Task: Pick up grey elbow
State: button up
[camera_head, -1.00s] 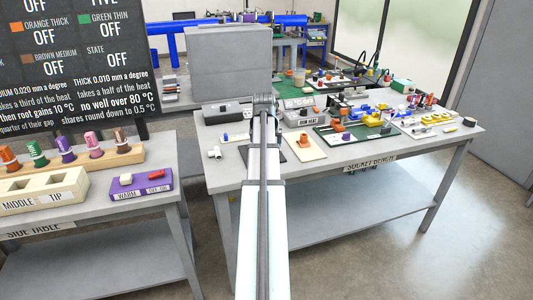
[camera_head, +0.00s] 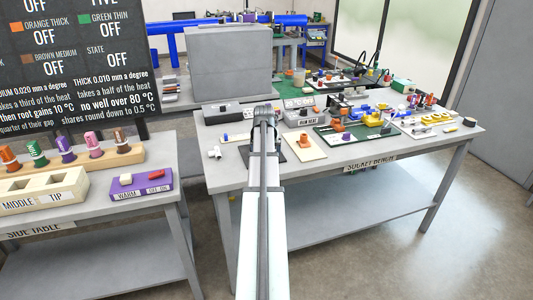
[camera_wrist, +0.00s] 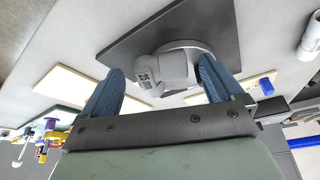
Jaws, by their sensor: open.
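The grey elbow (camera_wrist: 172,70) shows in the wrist view with a dark "25" mark on its end. It is at a round grey disc (camera_wrist: 190,47) on a dark square plate (camera_wrist: 130,40). My gripper (camera_wrist: 161,68) is open, with one blue finger on each side of the elbow in the picture. I cannot tell whether either finger touches it. In the head view my arm covers the elbow and the gripper's fingers, and only part of the dark plate (camera_head: 282,155) shows.
A white pipe fitting (camera_head: 215,152) stands left of the plate on the socket bench (camera_head: 240,178). A cream board (camera_head: 306,149) with an orange piece (camera_head: 304,141) lies to the right. Grey control boxes (camera_head: 222,113) stand behind. The side table (camera_head: 100,205) is at left.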

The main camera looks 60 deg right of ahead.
jog(key=c, duration=1.2)
jog(key=shift+r, duration=0.1)
notch_tip(320, 180, up, 9)
jog(key=shift+f, duration=0.1)
jog(key=w, duration=0.2)
jog(key=w+d+f, duration=0.1)
jog(key=w, duration=0.4)
jog(key=shift+w+d+f, duration=0.15)
jog(key=shift+d+f, duration=0.1)
jog(key=shift+d, duration=0.15)
jog(key=d+m+g, duration=0.1)
jog(key=m, duration=0.2)
jog(key=s+m+g, duration=0.1)
jog(key=m, duration=0.2)
jog(key=s+d+m+g, duration=0.1)
jog(key=m, duration=0.2)
jog(key=shift+d+r+g, duration=0.2)
jog(key=shift+d+g, duration=0.1)
